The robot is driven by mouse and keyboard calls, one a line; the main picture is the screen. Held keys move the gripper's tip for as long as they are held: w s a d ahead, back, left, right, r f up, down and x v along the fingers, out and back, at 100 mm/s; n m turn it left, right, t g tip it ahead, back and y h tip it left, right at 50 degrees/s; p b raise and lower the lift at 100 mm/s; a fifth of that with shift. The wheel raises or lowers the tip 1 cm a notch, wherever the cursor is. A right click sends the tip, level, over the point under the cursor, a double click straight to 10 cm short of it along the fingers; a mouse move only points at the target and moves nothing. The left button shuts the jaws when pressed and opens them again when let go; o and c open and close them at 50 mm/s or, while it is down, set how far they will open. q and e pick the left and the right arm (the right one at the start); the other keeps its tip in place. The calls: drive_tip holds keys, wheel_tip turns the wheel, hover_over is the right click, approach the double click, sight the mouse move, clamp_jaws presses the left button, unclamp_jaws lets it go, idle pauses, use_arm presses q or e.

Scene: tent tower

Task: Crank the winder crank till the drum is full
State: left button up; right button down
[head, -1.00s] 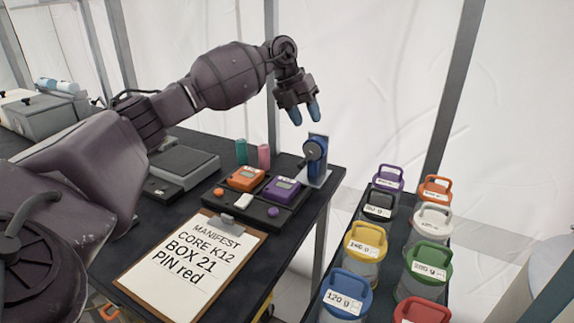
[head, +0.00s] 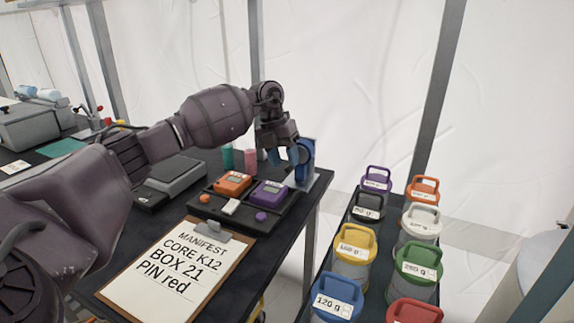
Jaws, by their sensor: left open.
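The winder (head: 306,165) is a blue upright piece on a grey base plate at the far right corner of the dark table. Its dark crank shows less clearly now, mostly hidden behind my left gripper. My left gripper (head: 290,156) points down with its blue fingertips open at the left side of the winder, at crank height. I cannot tell whether the fingers touch the crank. The drum's filling cannot be made out. My right gripper is not in view.
A black tray with an orange device (head: 233,183) and a purple device (head: 268,194) sits just left of the winder. Green (head: 228,157) and pink (head: 250,161) cylinders stand behind it. A manifest clipboard (head: 235,262) lies in front. Lidded jars, one yellow (head: 355,240), stand on the right.

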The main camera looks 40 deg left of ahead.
use_arm(q)
drive_tip(key=shift+x, duration=0.75)
clamp_jaws()
drive_tip(key=shift+r, duration=0.1)
